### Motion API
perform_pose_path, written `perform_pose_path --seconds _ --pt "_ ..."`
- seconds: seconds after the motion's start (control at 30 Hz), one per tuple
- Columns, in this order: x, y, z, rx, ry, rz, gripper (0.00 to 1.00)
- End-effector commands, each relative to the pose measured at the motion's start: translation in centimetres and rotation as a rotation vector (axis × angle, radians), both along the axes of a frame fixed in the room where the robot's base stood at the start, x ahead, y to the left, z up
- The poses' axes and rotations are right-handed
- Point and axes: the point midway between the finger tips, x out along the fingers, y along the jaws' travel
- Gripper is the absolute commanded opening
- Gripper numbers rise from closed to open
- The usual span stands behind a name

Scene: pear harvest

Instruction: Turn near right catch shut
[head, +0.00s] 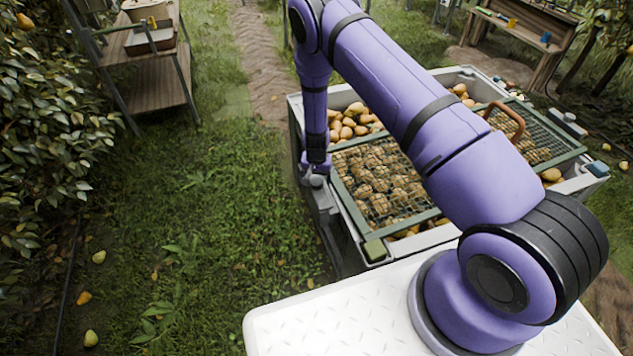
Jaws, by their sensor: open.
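A grey crate (468,75) of pears stands in front of me, with a green-framed mesh lid (357,217) over part of its top. The lid has a brown curved handle (507,116). My gripper (316,180) points down at the crate's left rim, close to a pale fitting there; I cannot tell whether they touch. The fingertips are small and partly hidden. A green block (375,250) sits at the lid's near corner, and a grey fitting with a blue part (598,168) is on the right rim. I cannot tell which is the near right catch; my arm hides part of the crate.
My arm crosses over the crate. A wooden shelf stand (158,80) is at the upper left and a wooden bench (520,35) at the upper right. Leafy bushes (45,120) line the left. Open grass (205,215) lies left of the crate, with a few fallen pears.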

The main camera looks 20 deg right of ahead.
Motion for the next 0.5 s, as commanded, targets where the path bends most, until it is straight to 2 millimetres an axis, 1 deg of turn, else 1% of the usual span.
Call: perform_pose_path --seconds 0.03,0.1,0.2,0.33,0.5 --pt "0.0 0.0 -0.7 0.0 0.001 0.0 0.78" --pt "0.0 0.0 -1.5 0.0 0.001 -0.001 0.78" --pt "0.0 0.0 -2.2 0.001 0.0 -0.001 0.78" --pt "0.0 0.0 -2.6 0.001 0.0 0.0 0.78" --pt "0.0 0.0 -2.7 0.001 0.0 0.0 0.78"
